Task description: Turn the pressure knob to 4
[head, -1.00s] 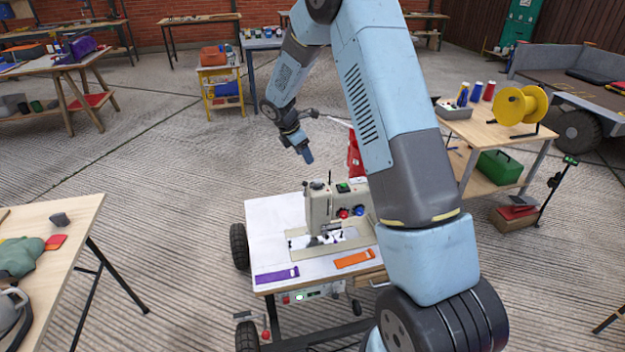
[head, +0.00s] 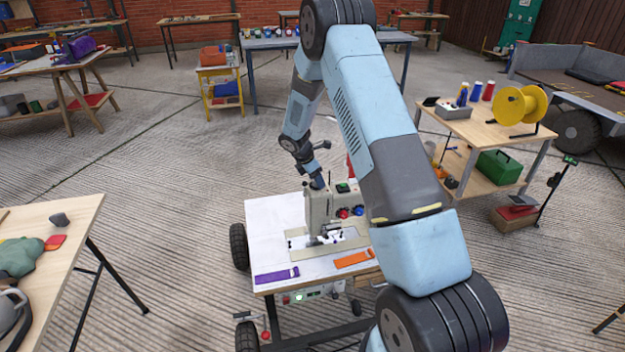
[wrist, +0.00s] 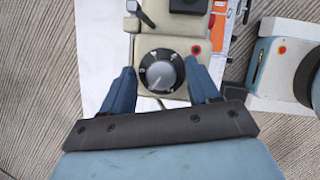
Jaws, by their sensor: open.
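A sewing machine (head: 319,208) stands on a white-topped wheeled cart (head: 265,222). In the wrist view its beige top (wrist: 153,22) carries a round grey knob with a dark dial ring, the pressure knob (wrist: 160,75). Marks around the dial are too small to read. My gripper (wrist: 163,88) is open, with one blue finger on each side of the knob; whether they touch it cannot be told. In the head view my gripper (head: 317,182) is above the back left of the machine, and the knob is not visible there.
A purple strip (head: 277,276) and an orange strip (head: 353,259) lie on the cart. A red knob (head: 343,212) and a blue knob (head: 358,210) are on the machine's front. A workbench (head: 473,125) with a yellow spool (head: 521,105) stands at the right.

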